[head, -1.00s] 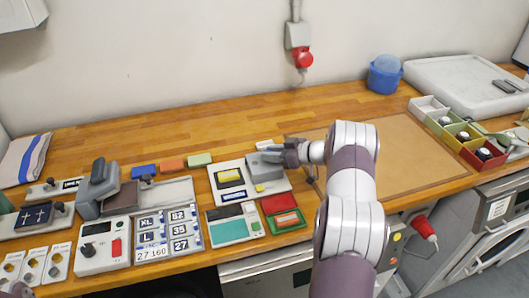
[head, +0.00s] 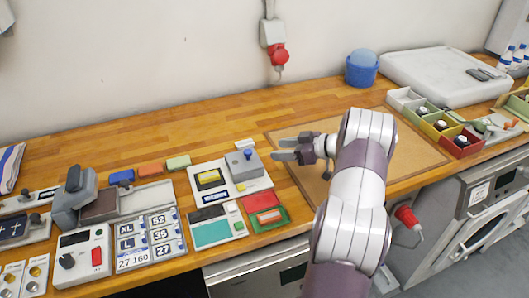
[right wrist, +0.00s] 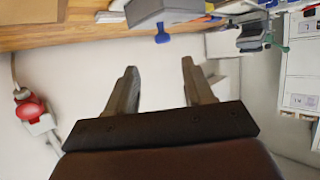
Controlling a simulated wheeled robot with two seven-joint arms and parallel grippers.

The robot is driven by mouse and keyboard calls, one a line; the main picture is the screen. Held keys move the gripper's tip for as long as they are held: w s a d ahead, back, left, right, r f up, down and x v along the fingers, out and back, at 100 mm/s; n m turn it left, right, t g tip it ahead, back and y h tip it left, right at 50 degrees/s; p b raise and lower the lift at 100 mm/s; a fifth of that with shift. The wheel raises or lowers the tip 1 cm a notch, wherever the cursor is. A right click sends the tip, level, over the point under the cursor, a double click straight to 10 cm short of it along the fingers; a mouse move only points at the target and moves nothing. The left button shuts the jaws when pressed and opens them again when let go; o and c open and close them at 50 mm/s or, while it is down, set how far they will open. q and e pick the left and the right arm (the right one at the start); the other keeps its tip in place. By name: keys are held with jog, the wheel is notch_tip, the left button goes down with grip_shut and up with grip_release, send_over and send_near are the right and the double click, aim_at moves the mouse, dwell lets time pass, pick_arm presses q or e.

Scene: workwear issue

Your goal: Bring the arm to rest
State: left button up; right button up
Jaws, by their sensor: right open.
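My right arm reaches in from the bottom of the head view, over the brown mat (head: 410,150) on the wooden counter. My right gripper (head: 277,148) points left, above the mat's left edge, close to the grey device with a blue knob (head: 246,163). In the right wrist view the two fingers (right wrist: 158,80) stand apart with nothing between them. The grey device with its blue knob also shows there beyond the fingertips (right wrist: 165,12). My left gripper is not in view.
Left of the gripper lie a label panel (head: 150,238), a teal-faced device (head: 212,232) and a red-and-green box (head: 264,210). Coloured bins (head: 465,146), a blue tub (head: 361,70) and a white tray (head: 440,80) stand right. The counter's back middle is clear.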

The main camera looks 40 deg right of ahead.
jog(key=shift+v, duration=1.25)
jog(key=shift+w+r, duration=0.1)
jog(key=shift+w, duration=0.05)
jog(key=w+a+r+m+h, duration=0.35)
jog(key=w+a+h, duration=0.35)
jog(key=a, duration=0.5)
jog(key=s+a+f+g, duration=0.2)
jog(key=s+a+g, duration=0.1)
jog(key=s+a, duration=0.3)
jog(key=s+a+f+m+g, duration=0.1)
jog(key=s+a+g, duration=0.3)
jog(key=s, duration=0.6)
jog(key=s+a+f+m+g, duration=0.1)
jog(key=s+a+f+g, duration=0.2)
jog(key=s+a, duration=0.5)
jog(key=shift+s+f, duration=0.35)
jog(key=shift+s, duration=0.1)
